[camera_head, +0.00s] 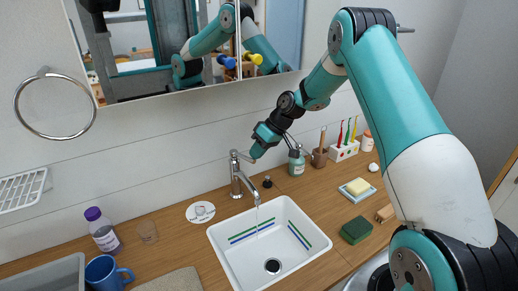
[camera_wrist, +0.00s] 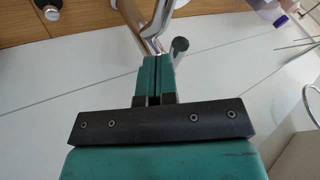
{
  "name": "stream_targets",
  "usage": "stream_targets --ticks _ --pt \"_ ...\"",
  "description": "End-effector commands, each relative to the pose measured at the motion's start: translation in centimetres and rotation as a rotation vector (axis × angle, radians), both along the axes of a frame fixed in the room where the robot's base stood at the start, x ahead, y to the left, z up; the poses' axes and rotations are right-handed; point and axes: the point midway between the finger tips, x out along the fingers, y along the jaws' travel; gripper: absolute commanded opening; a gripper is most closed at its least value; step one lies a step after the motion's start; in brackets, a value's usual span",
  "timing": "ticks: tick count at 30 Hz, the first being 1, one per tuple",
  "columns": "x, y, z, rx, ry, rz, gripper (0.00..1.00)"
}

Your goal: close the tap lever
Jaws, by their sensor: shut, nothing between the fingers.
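The chrome tap (camera_head: 237,180) stands behind the white sink, and a thin stream of water (camera_head: 257,215) falls from its spout. Its lever (camera_head: 241,154) is at the top of the tap body, partly hidden by my gripper (camera_head: 253,155), which is right beside it. In the wrist view the tap (camera_wrist: 150,18) shows just beyond my gripper (camera_wrist: 155,61), and a rounded grey lever end (camera_wrist: 179,45) is just right of the fingertips. The fingers are together with nothing between them. I cannot tell whether they touch the lever.
The white sink (camera_head: 225,240) is set in the wooden counter (camera_head: 170,240). A soap dispenser (camera_head: 296,163), brush cup (camera_head: 319,158) and toothbrush holder (camera_head: 344,151) stand along the wall to the right. A purple-capped bottle (camera_head: 102,232) and blue mug (camera_head: 103,272) are at the left.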

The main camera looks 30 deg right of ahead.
Motion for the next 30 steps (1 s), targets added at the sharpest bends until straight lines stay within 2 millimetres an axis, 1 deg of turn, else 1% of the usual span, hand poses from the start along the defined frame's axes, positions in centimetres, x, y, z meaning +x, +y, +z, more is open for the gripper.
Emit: stream_targets --ticks 5,12,16,26,30 --pt "-0.1 0.2 -0.1 0.001 0.000 -0.022 0.00" --pt "-1.0 1.9 -0.3 0.000 -0.001 -0.207 0.00" --pt "-1.2 2.4 -0.1 0.000 -0.001 -0.213 0.00" --pt "-1.2 2.4 0.1 0.001 0.001 -0.211 0.00" --pt "-1.3 2.2 0.8 0.000 0.000 -0.209 0.00"
